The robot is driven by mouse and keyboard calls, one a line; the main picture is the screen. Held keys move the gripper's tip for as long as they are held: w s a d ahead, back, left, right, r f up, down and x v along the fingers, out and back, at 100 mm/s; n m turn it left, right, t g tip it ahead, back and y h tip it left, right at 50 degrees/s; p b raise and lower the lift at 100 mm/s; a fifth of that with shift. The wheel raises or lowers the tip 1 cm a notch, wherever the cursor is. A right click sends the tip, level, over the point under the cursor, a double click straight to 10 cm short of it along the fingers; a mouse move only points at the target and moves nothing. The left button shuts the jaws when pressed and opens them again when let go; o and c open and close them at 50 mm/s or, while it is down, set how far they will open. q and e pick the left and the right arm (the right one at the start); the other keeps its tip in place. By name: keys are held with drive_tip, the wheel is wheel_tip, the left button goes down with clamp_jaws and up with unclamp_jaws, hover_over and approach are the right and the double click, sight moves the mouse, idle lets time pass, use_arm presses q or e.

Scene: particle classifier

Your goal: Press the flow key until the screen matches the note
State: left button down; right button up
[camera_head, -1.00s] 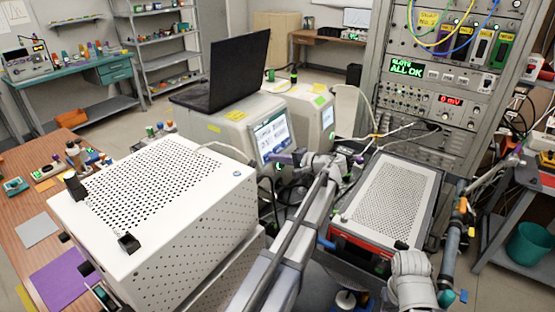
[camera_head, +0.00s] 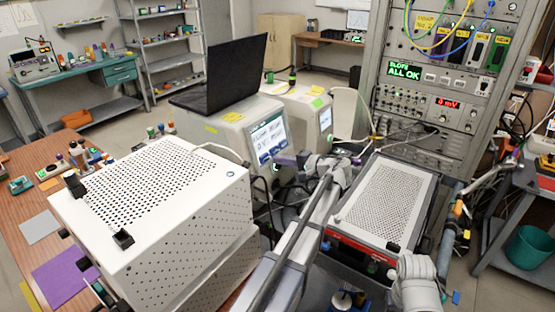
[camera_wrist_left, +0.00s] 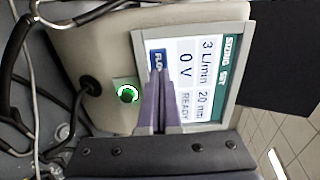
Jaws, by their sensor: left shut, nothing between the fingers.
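The classifier (camera_head: 236,138) is a pale box with a lit screen (camera_head: 267,137) on its front. In the left wrist view the screen (camera_wrist_left: 205,80) appears turned sideways and reads "SIZING SET", "3 L/min 20 nm", "0 V READY". The blue flow key (camera_wrist_left: 157,59) is at the screen's edge, partly covered by my left gripper (camera_wrist_left: 159,82). Its purple fingers are shut and empty, with tips over the key; I cannot tell if they touch it. In the head view my left gripper (camera_head: 287,158) is just before the screen. A yellow note (camera_head: 232,117) is on the classifier, unreadable here.
A green-ringed button (camera_wrist_left: 128,93) is beside the key. A laptop (camera_head: 222,75) stands on the classifier. A perforated white box (camera_head: 150,205) is at the left, another instrument (camera_head: 390,200) at the right. The rack (camera_head: 440,145) stands behind with cables.

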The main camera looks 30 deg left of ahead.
use_arm(q)
drive_tip(key=p+v, duration=0.2)
drive_tip(key=v, duration=0.6)
drive_tip(key=shift+d, duration=0.4)
drive_tip(key=shift+s+r, duration=0.1)
